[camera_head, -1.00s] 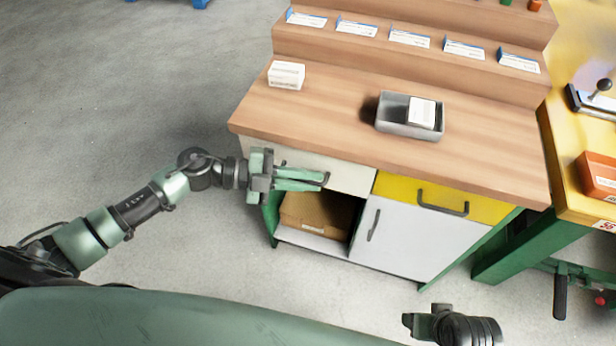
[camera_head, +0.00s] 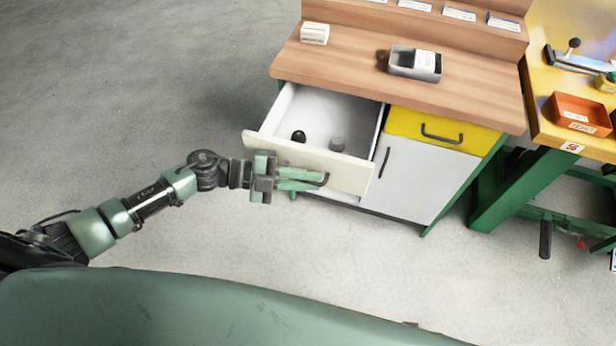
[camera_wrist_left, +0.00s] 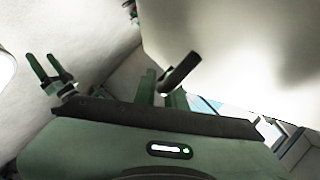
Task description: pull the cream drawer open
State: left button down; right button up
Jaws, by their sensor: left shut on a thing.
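The cream drawer (camera_head: 352,174) stands well out from the wooden-topped cabinet, and its white inside shows. A black round item (camera_head: 298,136) and a grey round item (camera_head: 337,144) lie in it. My left gripper (camera_head: 318,180) is at the drawer's front, shut on its dark handle (camera_head: 326,179). In the left wrist view the dark handle bar (camera_wrist_left: 180,73) lies between the green fingers, beside the pale drawer front (camera_wrist_left: 230,40). My right gripper is not in view.
A yellow drawer (camera_head: 405,126) with a dark handle is shut, above a grey door (camera_head: 420,180). On the worktop are a white box (camera_head: 314,33) and a grey tray (camera_head: 402,72). A yellow bench with an orange bin (camera_head: 580,113) stands at right. Floor at left is clear.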

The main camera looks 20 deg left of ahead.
pick_arm(q)
jog(key=shift+s+f, duration=0.2)
jog(key=shift+s, duration=0.2)
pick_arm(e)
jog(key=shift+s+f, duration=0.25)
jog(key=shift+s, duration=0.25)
pick_arm(q)
jog(key=c, duration=1.8)
grip_release()
jog(key=shift+w, duration=0.1)
jog(key=shift+r, duration=0.1)
jog(key=v, duration=0.8)
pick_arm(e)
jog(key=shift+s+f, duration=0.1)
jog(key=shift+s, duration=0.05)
